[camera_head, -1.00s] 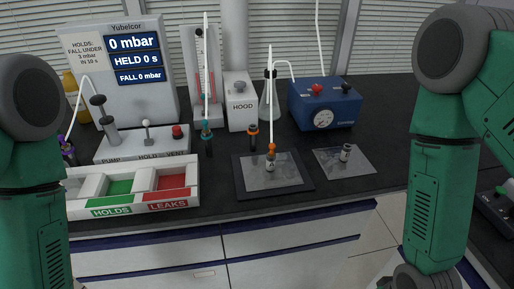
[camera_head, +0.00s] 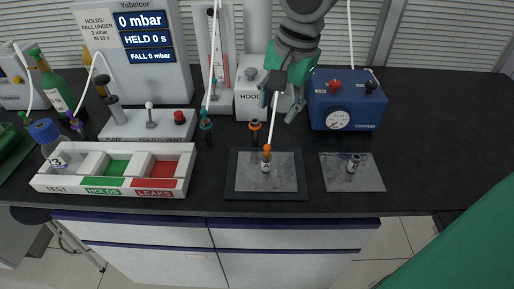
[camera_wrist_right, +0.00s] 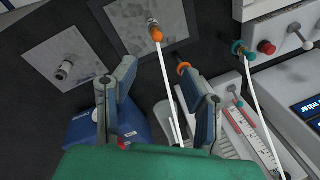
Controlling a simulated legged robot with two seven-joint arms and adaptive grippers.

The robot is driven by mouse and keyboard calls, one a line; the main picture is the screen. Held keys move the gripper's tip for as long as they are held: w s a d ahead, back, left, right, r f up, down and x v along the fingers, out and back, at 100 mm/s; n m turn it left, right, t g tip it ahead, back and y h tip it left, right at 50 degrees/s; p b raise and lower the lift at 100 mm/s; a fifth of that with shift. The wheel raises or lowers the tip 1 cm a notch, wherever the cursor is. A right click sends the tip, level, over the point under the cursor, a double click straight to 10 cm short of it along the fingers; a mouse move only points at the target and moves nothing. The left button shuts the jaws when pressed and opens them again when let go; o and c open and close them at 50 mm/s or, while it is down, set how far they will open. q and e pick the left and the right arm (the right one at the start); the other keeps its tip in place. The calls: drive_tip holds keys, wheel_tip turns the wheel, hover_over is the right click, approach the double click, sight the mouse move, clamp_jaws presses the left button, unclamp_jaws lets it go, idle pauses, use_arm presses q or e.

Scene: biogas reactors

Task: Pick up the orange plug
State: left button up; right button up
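The orange plug (camera_head: 267,149) sits upright on a small vial marked A (camera_head: 266,165), on the dark-framed grey mat (camera_head: 235,193). A thin white tube (camera_head: 272,120) rises from the plug. In the wrist view the plug (camera_wrist_right: 156,35) is at the top, beyond the fingertips, and its tube runs down between the fingers. My right gripper (camera_head: 283,106) is open and empty, above and behind the plug, not touching it. It also shows in the wrist view (camera_wrist_right: 158,85). My left gripper is not in view.
A dark holder with an orange ring (camera_head: 255,126) and a teal plug (camera_head: 205,122) stand close by. The blue gauge box (camera_head: 345,103) is right of my gripper. A second vial (camera_head: 353,162) stands on the right mat. The sorting tray (camera_head: 185,172) is left; the counter's right is clear.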

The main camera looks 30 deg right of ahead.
drive_tip(key=b, duration=0.1)
hover_over(267, 146)
drive_tip(key=f, duration=0.6)
drive_tip(key=shift+s+a+f, duration=0.15)
drive_tip(key=shift+s+f, duration=0.15)
drive_tip(key=shift+f, duration=0.35)
drive_tip(key=shift+d+f, duration=0.45)
drive_tip(key=shift+f, duration=0.15)
drive_tip(key=f, duration=0.2)
drive_tip(key=f+b, duration=0.1)
drive_tip(key=shift+w+d+f, duration=0.15)
drive_tip(key=shift+w+f, duration=0.2)
drive_tip(key=shift+f, duration=0.05)
drive_tip(key=shift+w+a+f, duration=0.1)
drive_tip(key=shift+a+f, duration=0.1)
drive_tip(key=shift+f, duration=0.1)
drive_tip(key=shift+a, duration=0.35)
clamp_jaws()
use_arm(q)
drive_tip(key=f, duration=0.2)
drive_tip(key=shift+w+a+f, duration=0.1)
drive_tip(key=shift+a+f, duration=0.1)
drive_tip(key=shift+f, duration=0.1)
use_arm(e)
drive_tip(key=shift+d, duration=0.35)
